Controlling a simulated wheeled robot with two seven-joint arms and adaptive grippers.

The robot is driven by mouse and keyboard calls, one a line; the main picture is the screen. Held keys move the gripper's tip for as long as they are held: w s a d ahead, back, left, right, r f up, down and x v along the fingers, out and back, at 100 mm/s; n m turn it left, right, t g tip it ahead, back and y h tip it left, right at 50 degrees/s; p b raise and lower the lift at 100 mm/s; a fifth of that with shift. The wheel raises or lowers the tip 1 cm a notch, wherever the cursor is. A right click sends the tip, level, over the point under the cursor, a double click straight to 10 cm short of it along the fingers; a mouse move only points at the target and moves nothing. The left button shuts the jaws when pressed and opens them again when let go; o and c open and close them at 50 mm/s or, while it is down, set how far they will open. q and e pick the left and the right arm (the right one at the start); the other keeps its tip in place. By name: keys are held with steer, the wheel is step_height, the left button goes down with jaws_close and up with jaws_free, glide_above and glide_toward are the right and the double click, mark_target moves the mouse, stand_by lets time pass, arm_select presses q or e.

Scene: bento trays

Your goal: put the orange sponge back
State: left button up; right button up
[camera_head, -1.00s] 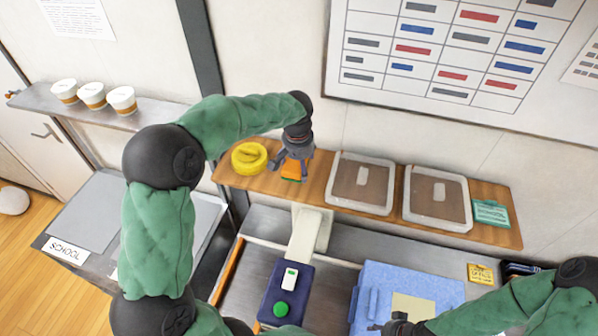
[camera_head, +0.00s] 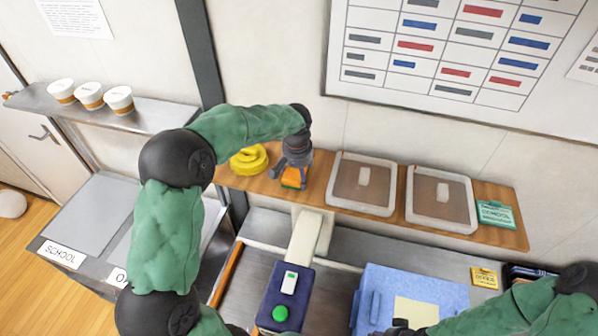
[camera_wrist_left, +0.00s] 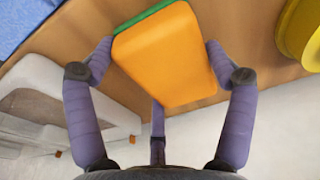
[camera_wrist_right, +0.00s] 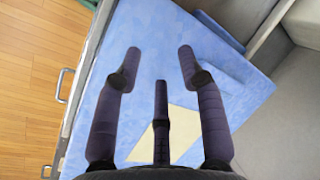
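The orange sponge (camera_head: 291,178) with a green layer lies on the wooden shelf between the yellow round item and the first clear-lidded tray. It also shows large in the left wrist view (camera_wrist_left: 168,55). My left gripper (camera_head: 294,172) is over the sponge, its fingers reaching down around it. In the left wrist view the fingers (camera_wrist_left: 160,62) are spread on both sides of the sponge, close to its edges; firm contact cannot be made out. My right gripper (camera_wrist_right: 160,62) is open and empty above the blue mat (camera_wrist_right: 135,30).
The wooden shelf (camera_head: 330,207) holds a yellow round item (camera_head: 249,160), two lidded trays (camera_head: 344,203) (camera_head: 411,215) and a green sign (camera_head: 495,214). Below are a dark blue box with a green button (camera_head: 268,318) and a yellow card (camera_head: 484,277). Cups (camera_head: 90,95) stand on the left shelf.

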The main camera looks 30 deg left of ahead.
mark_target(298, 173)
arm_select(q)
steer(key=shift+o, duration=1.4)
steer(key=shift+r+p, duration=0.4)
steer(key=shift+r, duration=0.05)
arm_select(e)
steer(key=shift+r, duration=0.35)
arm_select(q)
steer(key=r+p, duration=0.1)
steer(key=r, duration=0.1)
steer(key=r+p, duration=0.1)
steer(key=r, duration=0.1)
steer(key=s+r+p, duration=0.1)
steer(key=r, duration=0.1)
steer(key=shift+d+r, duration=0.1)
steer(key=shift+r, duration=0.15)
arm_select(e)
step_height(298, 173, up, 3)
steer(key=shift+r, duration=0.1)
steer(key=shift+f, duration=0.25)
arm_select(q)
steer(key=shift+s+d+r, duration=0.1)
steer(key=shift+s+r, duration=0.1)
steer(key=shift+r, duration=1)
steer(key=shift+s+r, duration=0.15)
steer(key=shift+r, duration=1.05)
